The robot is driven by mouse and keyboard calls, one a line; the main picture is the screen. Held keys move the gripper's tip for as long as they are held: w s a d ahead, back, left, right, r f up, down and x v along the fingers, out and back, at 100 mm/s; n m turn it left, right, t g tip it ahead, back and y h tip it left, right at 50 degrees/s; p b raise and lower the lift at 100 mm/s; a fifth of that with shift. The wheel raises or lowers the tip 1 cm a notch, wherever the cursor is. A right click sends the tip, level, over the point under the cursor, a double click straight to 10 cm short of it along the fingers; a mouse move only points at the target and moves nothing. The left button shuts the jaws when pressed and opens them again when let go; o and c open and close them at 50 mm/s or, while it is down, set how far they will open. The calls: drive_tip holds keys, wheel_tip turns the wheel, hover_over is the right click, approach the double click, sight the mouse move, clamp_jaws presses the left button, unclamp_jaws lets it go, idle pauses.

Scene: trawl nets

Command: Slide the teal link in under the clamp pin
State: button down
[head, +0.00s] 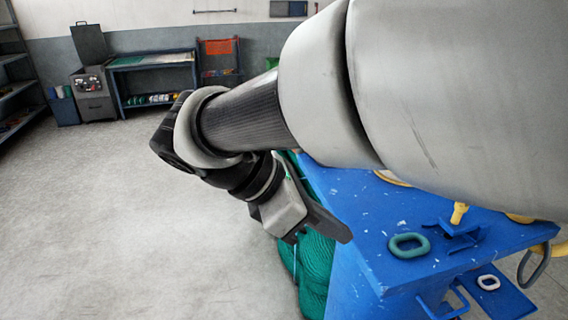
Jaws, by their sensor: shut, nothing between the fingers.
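My gripper (342,234) is to the left of the link, by the bench's left edge. It is shut and empty, and points toward the right. Its fingers are seen side-on, so the fingertips are hard to make out.
The blue bench (352,196) fills the lower right; my arm hides its far part. A lower blue shelf (508,302) holds a pale link (489,282). A dark metal ring (533,265) hangs at the right edge. Green netting (314,265) lies against the bench's left side. Floor at left is clear.

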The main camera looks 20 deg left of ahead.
drive_tip(key=x, duration=0.8)
drive_tip(key=shift+s+a+f, duration=0.15)
drive_tip(key=shift+f, duration=0.15)
drive_tip(key=shift+w+d+r, duration=0.1)
drive_tip(key=shift+w+d, duration=0.6)
drive_tip(key=shift+d, duration=0.3)
drive_tip(key=shift+w+d, duration=0.4)
drive_tip(key=shift+d, duration=0.1)
drive_tip(key=w+d, duration=0.1)
drive_tip(key=d, duration=0.1)
drive_tip(key=w+d+p, duration=0.1)
drive_tip(key=w+d, duration=0.1)
drive_tip(key=d, duration=0.1)
drive_tip(key=w+d+p, duration=0.1)
drive_tip(key=w+d, duration=0.1)
drive_tip(key=shift+d, duration=0.25)
drive_tip(key=shift+a, duration=0.1)
